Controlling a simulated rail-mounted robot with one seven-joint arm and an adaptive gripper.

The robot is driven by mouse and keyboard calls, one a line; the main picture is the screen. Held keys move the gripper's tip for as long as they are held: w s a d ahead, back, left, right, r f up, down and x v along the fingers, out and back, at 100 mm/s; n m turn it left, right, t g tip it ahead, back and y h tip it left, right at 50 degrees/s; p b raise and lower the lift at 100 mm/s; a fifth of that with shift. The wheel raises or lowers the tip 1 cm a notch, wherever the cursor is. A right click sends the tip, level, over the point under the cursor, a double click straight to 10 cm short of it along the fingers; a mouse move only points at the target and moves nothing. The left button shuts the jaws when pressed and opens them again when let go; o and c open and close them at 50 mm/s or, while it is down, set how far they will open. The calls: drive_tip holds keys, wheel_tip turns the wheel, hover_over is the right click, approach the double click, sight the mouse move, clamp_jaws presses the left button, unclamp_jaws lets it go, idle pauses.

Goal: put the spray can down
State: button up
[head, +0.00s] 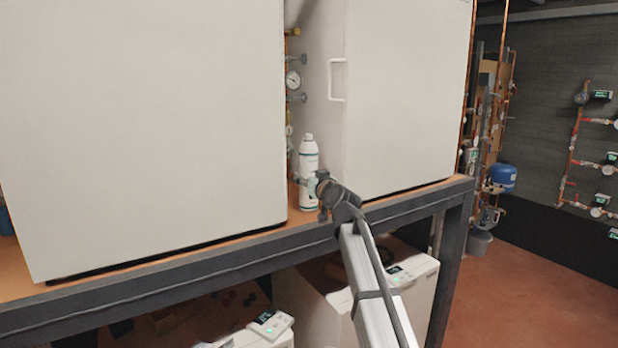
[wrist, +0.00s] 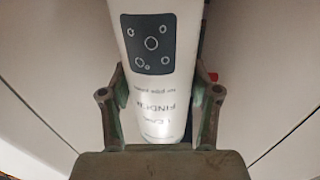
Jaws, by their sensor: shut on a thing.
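The spray can (head: 308,162) is white with a blue-green label and stands upright in the gap between two large white cabinets. It also shows in the wrist view (wrist: 152,95), where a dark patch with circles and upside-down lettering are visible. My gripper (head: 313,184) is shut on the lower half of the can, with one finger on each side of it (wrist: 160,110). The can's base is close to the shelf top (head: 262,235); I cannot tell whether it touches.
The left cabinet (head: 140,120) and right cabinet (head: 405,90) stand close on either side. A pressure gauge (head: 292,80) and pipes are behind the can. The shelf's grey front beam (head: 200,270) runs below my arm. White units (head: 400,280) stand underneath.

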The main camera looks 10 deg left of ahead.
drive_tip(key=shift+f, duration=0.1)
drive_tip(key=o, duration=1.5)
drive_tip(key=b+v, duration=0.3)
drive_tip(key=v, duration=0.9)
clamp_jaws()
drive_tip(key=shift+r, duration=0.25)
